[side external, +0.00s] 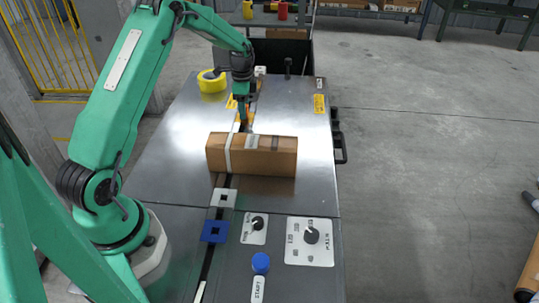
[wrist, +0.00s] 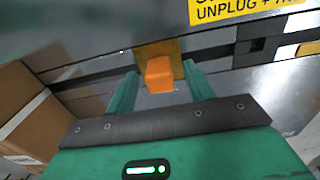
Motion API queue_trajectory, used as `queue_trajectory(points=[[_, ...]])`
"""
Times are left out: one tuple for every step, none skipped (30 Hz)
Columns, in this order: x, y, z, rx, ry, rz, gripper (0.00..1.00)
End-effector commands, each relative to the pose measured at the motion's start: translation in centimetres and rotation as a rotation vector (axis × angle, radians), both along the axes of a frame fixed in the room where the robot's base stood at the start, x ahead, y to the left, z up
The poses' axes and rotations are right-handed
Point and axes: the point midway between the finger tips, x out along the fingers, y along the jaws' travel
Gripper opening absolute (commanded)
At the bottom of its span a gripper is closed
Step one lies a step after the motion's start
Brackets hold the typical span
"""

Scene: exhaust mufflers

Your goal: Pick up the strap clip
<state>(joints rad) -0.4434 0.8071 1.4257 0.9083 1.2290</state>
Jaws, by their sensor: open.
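An orange block (wrist: 159,75), which I take to be the strap clip, shows in the wrist view against a yellow-brown plate (wrist: 160,48) on the dark strip. In the side view, small orange parts (side external: 250,119) show by the fingers behind the cardboard box; the box and gripper hide some of them. My gripper (side external: 243,115) points down at this spot. In the wrist view its green fingers (wrist: 161,72) are apart, one on each side of the orange block, with gaps visible. It does not hold the block.
A cardboard box (side external: 262,157) with a pale band stands close in front of my gripper. A yellow tape roll (side external: 211,81) lies behind to the left. Knob panels (side external: 309,241) and a blue button (side external: 261,263) are at the front. The metal bench (side external: 170,150) is clear at left.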

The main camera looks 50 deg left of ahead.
Motion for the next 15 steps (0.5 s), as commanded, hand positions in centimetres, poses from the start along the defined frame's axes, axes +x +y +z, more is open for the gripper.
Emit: queue_trajectory(points=[[0.0,0.0,-0.01,0.0,0.0,0.0,0.53],[0.0,0.0,0.0,0.0,0.0,0.0,0.53],[-0.01,-0.01,0.0,0.0,0.0,0.0,0.53],[-0.01,-0.01,0.0,0.0,0.0,0.0,0.53],[-0.01,-0.01,0.01,0.0,0.0,0.0,0.53],[-0.01,-0.01,0.01,0.0,0.0,0.0,0.53],[-0.01,-0.01,0.02,0.0,0.0,0.0,0.53],[-0.01,-0.01,0.02,0.0,0.0,0.0,0.53],[-0.01,-0.01,0.02,0.0,0.0,0.0,0.53],[0.0,0.0,0.03,0.0,0.0,0.0,0.53],[-0.01,-0.01,0.03,0.0,0.0,0.0,0.53],[0.0,0.0,0.03,0.0,0.0,0.0,0.53],[0.0,0.0,0.04,0.0,0.0,0.0,0.49],[-0.01,-0.01,0.04,0.0,0.0,0.0,0.43],[0.0,0.0,0.04,0.0,0.0,0.0,0.35]])
